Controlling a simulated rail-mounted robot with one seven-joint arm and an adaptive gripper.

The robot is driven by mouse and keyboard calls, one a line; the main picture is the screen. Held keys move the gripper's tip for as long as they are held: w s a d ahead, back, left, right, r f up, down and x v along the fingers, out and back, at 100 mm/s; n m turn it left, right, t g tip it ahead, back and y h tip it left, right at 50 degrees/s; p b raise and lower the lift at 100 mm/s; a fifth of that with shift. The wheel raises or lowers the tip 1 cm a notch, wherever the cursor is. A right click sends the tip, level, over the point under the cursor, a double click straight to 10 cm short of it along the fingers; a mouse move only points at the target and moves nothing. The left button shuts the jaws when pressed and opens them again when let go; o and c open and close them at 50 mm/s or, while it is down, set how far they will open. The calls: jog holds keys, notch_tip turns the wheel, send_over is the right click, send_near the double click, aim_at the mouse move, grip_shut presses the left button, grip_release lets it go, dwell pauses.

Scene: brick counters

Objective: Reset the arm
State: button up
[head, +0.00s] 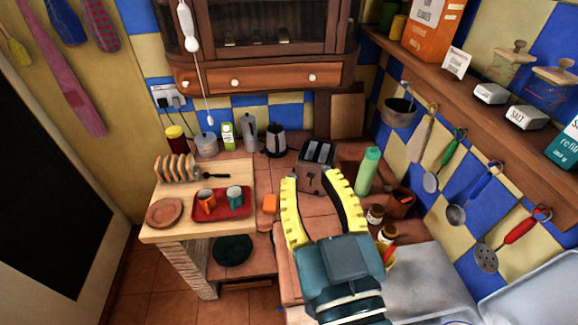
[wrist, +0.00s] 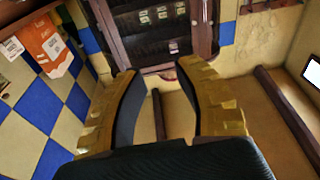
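My gripper (head: 319,184) is in the head view, reaching up from the lower middle over the brick counter. Its two yellow fingers are spread wide apart. Nothing shows between them. In the wrist view the gripper (wrist: 164,75) is also open and empty. Behind the fingers there the wooden wall cabinet (wrist: 150,35) shows, so my gripper points towards it and the wall. In the head view the toaster (head: 315,165) appears just beyond the fingertips. I cannot tell how far apart they are in depth.
A wooden board (head: 165,233) at left bears a red tray (head: 222,214) with two mugs and a toast rack. A green bottle (head: 367,170) and small jars stand right of my gripper. Utensils hang on the right wall below a shelf (head: 480,105). A metal sink surface (head: 430,285) is lower right.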

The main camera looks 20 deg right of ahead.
jog(key=s+a+r+t+y, duration=0.1)
jog(key=s+a+r+t, duration=0.1)
jog(key=a+r, duration=0.2)
notch_tip(320, 180, up, 2)
jog(key=shift+s+r+t, duration=0.25)
jog(key=shift+s+t, duration=0.05)
jog(key=shift+s, duration=0.05)
jog(key=shift+r, duration=0.1)
